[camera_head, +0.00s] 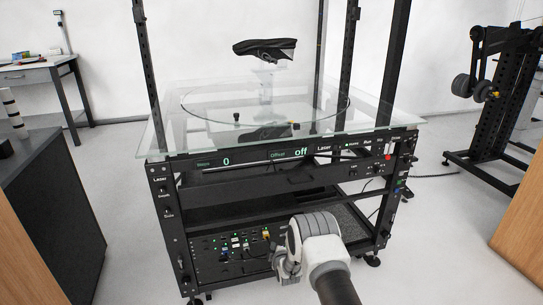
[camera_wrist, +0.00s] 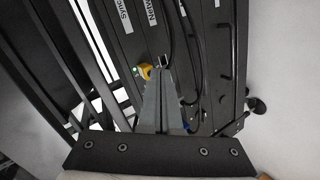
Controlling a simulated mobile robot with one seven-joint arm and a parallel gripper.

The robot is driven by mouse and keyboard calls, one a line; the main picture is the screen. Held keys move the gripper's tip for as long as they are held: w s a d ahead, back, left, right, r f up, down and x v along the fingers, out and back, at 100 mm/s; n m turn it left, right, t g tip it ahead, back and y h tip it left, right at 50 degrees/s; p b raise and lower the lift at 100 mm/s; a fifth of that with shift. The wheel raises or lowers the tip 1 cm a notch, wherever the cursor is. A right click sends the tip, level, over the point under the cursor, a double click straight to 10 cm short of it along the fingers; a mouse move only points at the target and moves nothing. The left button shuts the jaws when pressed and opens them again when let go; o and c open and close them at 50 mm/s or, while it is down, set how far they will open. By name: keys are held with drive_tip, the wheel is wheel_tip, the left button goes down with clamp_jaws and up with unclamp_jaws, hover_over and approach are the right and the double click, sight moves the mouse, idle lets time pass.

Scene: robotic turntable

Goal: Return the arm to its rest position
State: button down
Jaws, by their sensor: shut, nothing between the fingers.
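My arm reaches up from the bottom edge of the head view, with a ribbed grey and white wrist. My gripper (camera_head: 287,268) is at its left side, in front of the lower part of the turntable rack (camera_head: 285,148). In the wrist view the gripper (camera_wrist: 163,72) shows as two grey tapered fingers lying together, shut with nothing between them. They point toward black rack panels with white labels. A yellow connector (camera_wrist: 146,71) shows just left of the fingertips. I cannot tell the exact gap to the panel.
The rack's glass top (camera_head: 190,135) carries a dark object (camera_head: 265,48) on a clear stand. A dark cabinet (camera_head: 50,210) stands at left, a table (camera_head: 38,75) behind it. A black frame (camera_head: 500,95) stands at right. Loose cables (camera_wrist: 195,60) hang by the panels. Floor is open either side.

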drive_tip(key=d+r+m+g+h, duration=0.1)
drive_tip(key=d+r+m, duration=0.1)
drive_tip(key=r, duration=0.9)
drive_tip(key=d+r+m+g, duration=0.1)
drive_tip(key=d+r+m, duration=0.1)
drive_tip(key=r, duration=0.9)
drive_tip(key=s+d+r+m+g, duration=0.1)
drive_tip(key=s+d+r+m, duration=0.3)
drive_tip(key=s+r, duration=1)
drive_tip(key=s+d+r+m+g+h, duration=0.1)
drive_tip(key=s+d+r+m, duration=0.1)
drive_tip(key=s+r, duration=0.45)
drive_tip(key=s+d+r+m+g, duration=0.1)
drive_tip(key=s+d+r+m, duration=0.15)
drive_tip(key=s, duration=0.65)
drive_tip(key=s+m+g, duration=0.2)
drive_tip(key=s+m, duration=0.2)
drive_tip(key=s, duration=1.5)
wheel_tip(320, 180, up, 28)
drive_tip(key=p, duration=2.8)
drive_tip(key=shift+w+d+r+h, duration=0.15)
drive_tip(key=shift+w+d+h, duration=0.15)
